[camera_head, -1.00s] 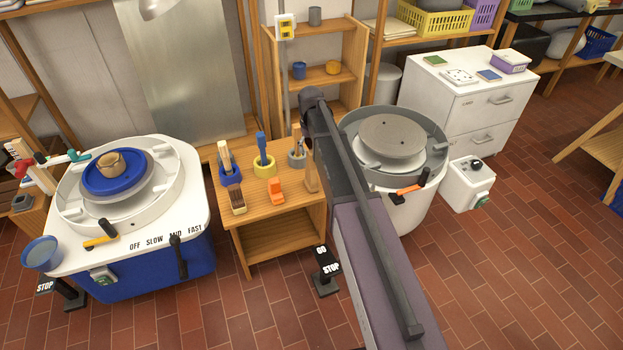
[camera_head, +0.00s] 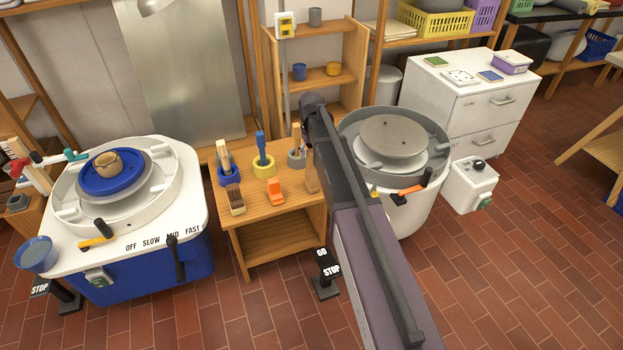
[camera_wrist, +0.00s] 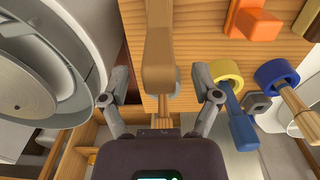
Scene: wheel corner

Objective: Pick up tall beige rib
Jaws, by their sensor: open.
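The tall beige rib (camera_head: 311,172) stands upright near the right edge of the small wooden table (camera_head: 285,212); my arm is close beside it in the head view. In the wrist view the rib (camera_wrist: 158,50) rises between the two fingers of my gripper (camera_wrist: 160,78), with a gap on each side. My gripper is open and holds nothing. It is hidden behind my arm in the head view.
On the table stand a grey cup (camera_head: 297,159), a yellow cup (camera_head: 264,169) with a blue tool, a blue cup (camera_head: 229,176) with wooden tools, an orange piece (camera_head: 275,192) and a brush (camera_head: 236,202). A grey potter's wheel (camera_head: 395,140) is close on the right.

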